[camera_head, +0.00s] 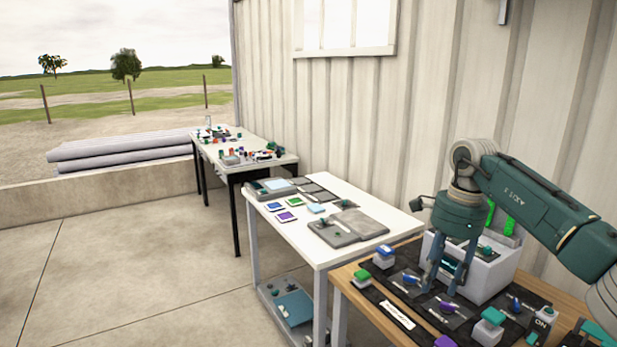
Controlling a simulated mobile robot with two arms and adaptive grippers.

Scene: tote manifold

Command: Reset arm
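My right arm comes in from the right edge in dark teal. My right gripper (443,289) points down over the wooden table (342,272) at the lower right. Its two fingers are apart with a gap between them, and I see nothing clearly held. The fingers stand in front of a light grey box (490,274) and above the black mat (378,291). Whether the fingertips touch anything on the mat cannot be told. My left gripper is not in view.
A farther table (228,140) holds small parts. The concrete floor at left is clear.

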